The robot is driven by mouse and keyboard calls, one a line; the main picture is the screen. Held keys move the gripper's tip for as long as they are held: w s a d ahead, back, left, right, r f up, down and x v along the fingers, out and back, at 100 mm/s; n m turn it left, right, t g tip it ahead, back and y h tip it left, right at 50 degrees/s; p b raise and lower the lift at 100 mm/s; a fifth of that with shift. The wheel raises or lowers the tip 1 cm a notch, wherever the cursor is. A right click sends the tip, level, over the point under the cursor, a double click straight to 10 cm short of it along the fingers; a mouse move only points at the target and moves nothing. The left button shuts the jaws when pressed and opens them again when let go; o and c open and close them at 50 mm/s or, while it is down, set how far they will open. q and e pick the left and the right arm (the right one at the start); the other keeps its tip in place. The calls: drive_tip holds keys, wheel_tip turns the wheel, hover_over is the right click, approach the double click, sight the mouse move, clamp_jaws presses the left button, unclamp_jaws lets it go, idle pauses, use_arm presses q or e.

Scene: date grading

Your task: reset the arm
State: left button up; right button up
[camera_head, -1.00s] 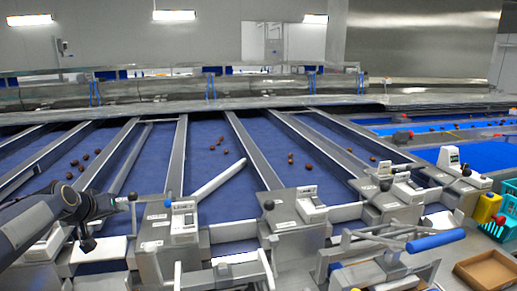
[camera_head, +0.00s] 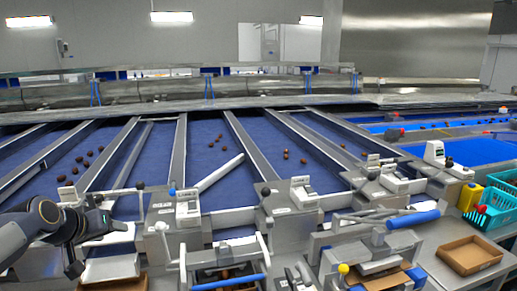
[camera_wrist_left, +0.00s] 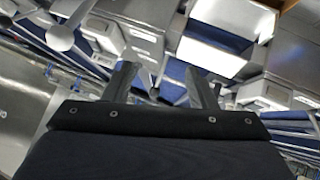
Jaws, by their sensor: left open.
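My left arm comes in from the left in the head view, and its gripper (camera_head: 106,221) is over the front left of the grading machine, near a grey lever. In the left wrist view the two fingers of the left gripper (camera_wrist_left: 165,85) stand apart with nothing between them. Blurred machine parts and a lever with a round end (camera_wrist_left: 62,37) show beyond them. My right gripper is not in view.
Blue belts (camera_head: 150,150) carry several dates between metal rails. Control boxes and levers line the front. A blue-handled lever (camera_head: 413,219), an empty cardboard tray (camera_head: 470,256), a yellow container (camera_head: 470,197) and a teal basket (camera_head: 490,210) are at right.

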use_arm(q)
drive_tip(key=s+d+f+g+h, duration=0.1)
drive_tip(key=s+d+f, duration=0.2)
drive_tip(key=s, duration=0.6)
drive_tip(key=s+d+f+m+g, duration=0.1)
drive_tip(key=s+d+f, duration=0.3)
drive_tip(key=s+d, duration=0.3)
drive_tip(key=s+d+f+m+g+h, duration=0.1)
drive_tip(key=s+d+f, duration=0.3)
drive_tip(key=s, duration=0.8)
drive_tip(key=shift+s+d+f+g+h, duration=0.15)
drive_tip(key=shift+s+d+g+h, duration=0.15)
drive_tip(key=shift+s+d+g, duration=0.15)
